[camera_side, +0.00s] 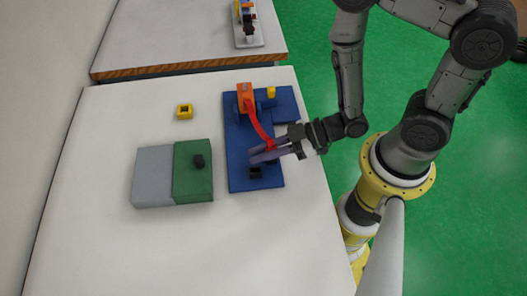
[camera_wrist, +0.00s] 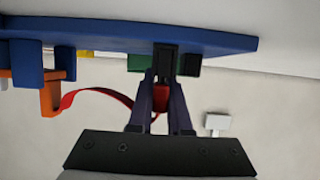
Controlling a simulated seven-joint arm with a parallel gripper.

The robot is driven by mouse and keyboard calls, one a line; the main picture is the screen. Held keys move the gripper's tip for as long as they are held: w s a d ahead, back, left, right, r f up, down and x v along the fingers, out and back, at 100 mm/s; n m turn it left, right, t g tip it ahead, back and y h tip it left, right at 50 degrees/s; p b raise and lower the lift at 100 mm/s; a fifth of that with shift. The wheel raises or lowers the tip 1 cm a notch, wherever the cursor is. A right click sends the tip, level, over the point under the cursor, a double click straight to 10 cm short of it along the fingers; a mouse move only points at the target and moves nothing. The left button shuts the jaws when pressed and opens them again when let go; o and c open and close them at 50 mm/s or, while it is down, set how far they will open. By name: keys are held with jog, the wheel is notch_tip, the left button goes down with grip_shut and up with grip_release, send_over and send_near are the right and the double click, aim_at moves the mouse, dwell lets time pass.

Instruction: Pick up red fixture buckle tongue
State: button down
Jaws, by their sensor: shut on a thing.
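The red buckle tongue (camera_wrist: 161,90) is between the fingers of my gripper (camera_wrist: 162,118) in the wrist view, and the gripper is shut on it. A red strap (camera_wrist: 98,93) runs from it to an orange block (camera_wrist: 47,92). In the side view my gripper (camera_side: 266,155) is over the lower part of the blue fixture board (camera_side: 238,172), and the red strap (camera_side: 259,127) curves up to the orange block (camera_side: 244,97) at the board's top. The tongue is mostly hidden by the fingers in the side view. A black piece (camera_wrist: 164,58) shows just beyond the tongue in the wrist view.
A green block (camera_side: 193,182) with a black knob and a grey block (camera_side: 153,178) stand left of the board. A small yellow block (camera_side: 184,111) lies above them. A yellow peg (camera_side: 271,92) is on the board. The table's lower part is clear.

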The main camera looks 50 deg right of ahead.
notch_tip(320, 180, up, 9)
send_over(245, 177)
jog(key=f, duration=0.3)
jog(key=shift+w+d+f, duration=0.25)
jog(key=shift+d+f, duration=0.05)
jog(key=shift+f, duration=0.1)
jog(key=shift+s+a+f, duration=0.15)
jog(key=shift+s+a, duration=0.1)
jog(key=shift+f, duration=0.75)
jog(key=shift+f, duration=0.55)
jog(key=shift+f, duration=0.95)
jog(key=shift+f, duration=0.4)
dwell(0.4)
